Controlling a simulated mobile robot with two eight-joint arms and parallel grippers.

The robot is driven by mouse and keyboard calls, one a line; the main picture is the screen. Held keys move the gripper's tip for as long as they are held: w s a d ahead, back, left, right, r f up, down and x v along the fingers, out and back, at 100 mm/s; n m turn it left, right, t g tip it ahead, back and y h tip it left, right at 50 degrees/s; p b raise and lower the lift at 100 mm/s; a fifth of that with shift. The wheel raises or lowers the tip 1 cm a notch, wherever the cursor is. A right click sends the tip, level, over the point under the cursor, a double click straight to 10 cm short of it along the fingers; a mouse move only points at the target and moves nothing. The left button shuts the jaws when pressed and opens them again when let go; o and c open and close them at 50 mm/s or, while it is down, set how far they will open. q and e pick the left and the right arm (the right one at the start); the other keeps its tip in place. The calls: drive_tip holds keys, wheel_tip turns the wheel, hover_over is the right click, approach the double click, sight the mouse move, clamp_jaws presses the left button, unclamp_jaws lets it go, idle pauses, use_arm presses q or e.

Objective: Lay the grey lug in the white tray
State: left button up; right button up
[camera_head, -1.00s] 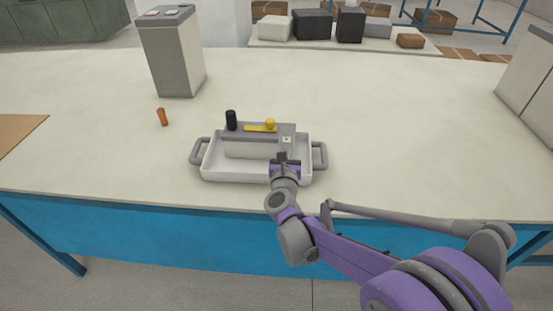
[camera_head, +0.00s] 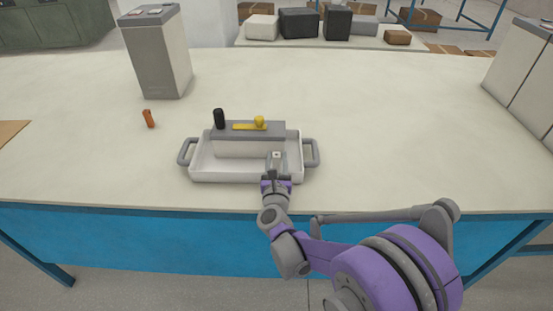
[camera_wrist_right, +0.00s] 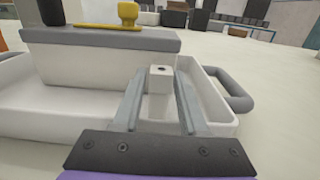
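The white tray (camera_head: 215,176) with grey side handles stands near the table's front edge. A pale battery block with a grey top (camera_head: 220,132) sits in it towards the back. The grey lug (camera_head: 276,155), a small pale block with a dark hole in its top, is at the tray's front right; it also shows in the right wrist view (camera_wrist_right: 160,78). Whether the lug's underside touches the tray floor is hidden. My left gripper is not in view.
A black post (camera_head: 219,118) and a yellow bar with a knob (camera_head: 250,126) are on the battery's top. A small orange piece (camera_head: 148,118) and a tall grey battery (camera_head: 160,60) stand to the left. The table's right middle is clear.

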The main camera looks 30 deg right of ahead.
drive_tip(key=shift+o, duration=0.9)
